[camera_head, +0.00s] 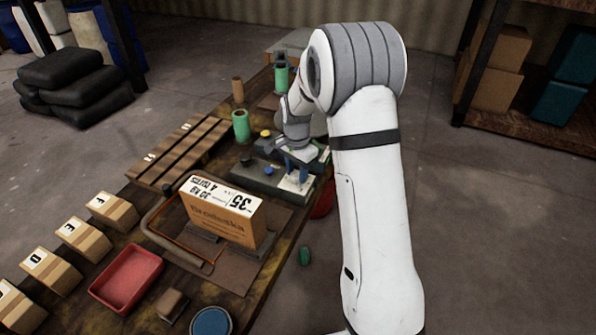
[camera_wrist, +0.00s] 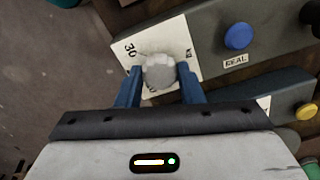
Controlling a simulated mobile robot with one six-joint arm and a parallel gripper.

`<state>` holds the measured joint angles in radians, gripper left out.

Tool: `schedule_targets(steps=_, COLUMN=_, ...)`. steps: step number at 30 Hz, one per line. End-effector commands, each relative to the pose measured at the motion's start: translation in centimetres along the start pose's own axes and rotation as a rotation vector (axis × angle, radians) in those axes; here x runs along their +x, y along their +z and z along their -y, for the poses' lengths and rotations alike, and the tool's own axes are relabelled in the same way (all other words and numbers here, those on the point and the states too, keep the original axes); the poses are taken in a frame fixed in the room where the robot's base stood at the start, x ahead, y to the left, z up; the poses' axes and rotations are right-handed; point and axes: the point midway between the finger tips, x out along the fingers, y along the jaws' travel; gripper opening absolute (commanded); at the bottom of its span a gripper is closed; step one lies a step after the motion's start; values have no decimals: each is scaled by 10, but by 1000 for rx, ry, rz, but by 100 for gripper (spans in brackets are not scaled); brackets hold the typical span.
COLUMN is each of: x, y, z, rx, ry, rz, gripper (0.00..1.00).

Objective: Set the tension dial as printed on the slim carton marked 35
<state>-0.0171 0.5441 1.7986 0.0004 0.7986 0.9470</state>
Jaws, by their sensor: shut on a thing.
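The tension dial is a pale grey round knob (camera_wrist: 159,71) on a white printed plate (camera_wrist: 122,48). A "30" reads at the plate's left; other marks are partly hidden, and I cannot make out a pointer. My gripper (camera_wrist: 160,74) has its blue fingers on either side of the knob, shut on it. In the head view my gripper (camera_head: 297,168) is over the white plate (camera_head: 296,186), and the knob is hidden. The slim carton marked 35 (camera_head: 225,222) stands upright on the bench, orange with a white label on top. Other label print looks upside down and small.
A blue button (camera_wrist: 238,36) sits beside the dial on the same grey panel. A yellow button (camera_wrist: 306,111) is on a neighbouring panel. Green cylinders (camera_head: 241,126), a slatted wooden rack (camera_head: 180,152), a red tray (camera_head: 126,278) and lettered boxes (camera_head: 112,210) occupy the bench.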

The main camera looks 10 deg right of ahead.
Motion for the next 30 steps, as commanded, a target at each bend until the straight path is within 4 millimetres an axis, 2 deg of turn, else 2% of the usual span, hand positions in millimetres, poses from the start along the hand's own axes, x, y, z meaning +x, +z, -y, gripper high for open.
schedule_targets(steps=6, x=-2, y=-3, z=0, rx=1, ry=-2, rz=-5, gripper=11)
schedule_targets(steps=7, x=-2, y=-3, z=0, rx=1, ry=-2, rz=-5, gripper=35)
schedule_targets(steps=15, x=-1, y=-1, z=0, rx=0, ry=-1, rz=-2, gripper=56)
schedule_targets(steps=23, x=-3, y=-1, z=0, rx=-1, ry=-1, rz=-1, gripper=56)
schedule_targets(steps=26, x=-13, y=-1, z=0, rx=-1, ry=-2, rz=-2, gripper=56)
schedule_targets(steps=30, x=-37, y=-1, z=0, rx=-1, ry=-3, rz=-3, gripper=56)
